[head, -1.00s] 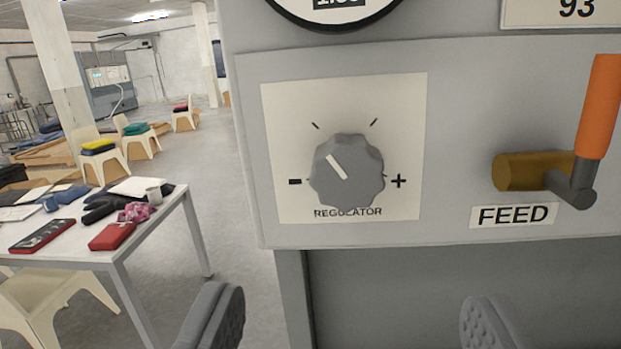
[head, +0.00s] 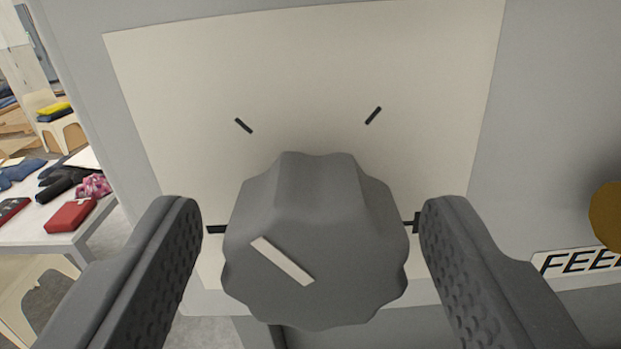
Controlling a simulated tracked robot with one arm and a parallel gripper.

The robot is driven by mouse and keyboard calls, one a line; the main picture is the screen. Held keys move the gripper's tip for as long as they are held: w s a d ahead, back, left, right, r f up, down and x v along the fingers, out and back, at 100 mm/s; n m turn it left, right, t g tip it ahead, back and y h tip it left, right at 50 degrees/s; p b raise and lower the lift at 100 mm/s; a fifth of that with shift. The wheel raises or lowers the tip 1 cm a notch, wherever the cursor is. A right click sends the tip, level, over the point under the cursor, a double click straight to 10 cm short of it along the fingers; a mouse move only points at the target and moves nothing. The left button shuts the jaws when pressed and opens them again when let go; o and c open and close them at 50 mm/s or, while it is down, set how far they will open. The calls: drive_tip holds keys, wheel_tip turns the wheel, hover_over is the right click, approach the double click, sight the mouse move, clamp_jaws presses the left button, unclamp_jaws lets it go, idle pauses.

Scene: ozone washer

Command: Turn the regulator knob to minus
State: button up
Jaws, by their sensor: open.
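The grey scalloped regulator knob (head: 318,240) fills the middle of the head view, on a cream plate (head: 310,80) fixed to a grey panel. Its white pointer line (head: 282,260) slants to the upper left, above the minus mark's direction. The minus mark (head: 217,229) shows just left of the knob, and the plus mark on the right is mostly hidden by a finger. My gripper (head: 310,225) is open, with one finger on each side of the knob. A gap shows between each finger and the knob. The REGULATOR label is hidden behind the knob.
The brass stub of the feed lever (head: 607,216) and the FEED label (head: 580,261) are at the right edge. A table (head: 62,240) with a red case and other items stands at the far left. A chair with a yellow item is behind it.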

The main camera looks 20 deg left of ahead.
drive_tip(key=shift+w+f, duration=0.1)
drive_tip(key=shift+w, duration=0.4)
drive_tip(key=c, duration=1)
drive_tip(key=shift+a, duration=0.2)
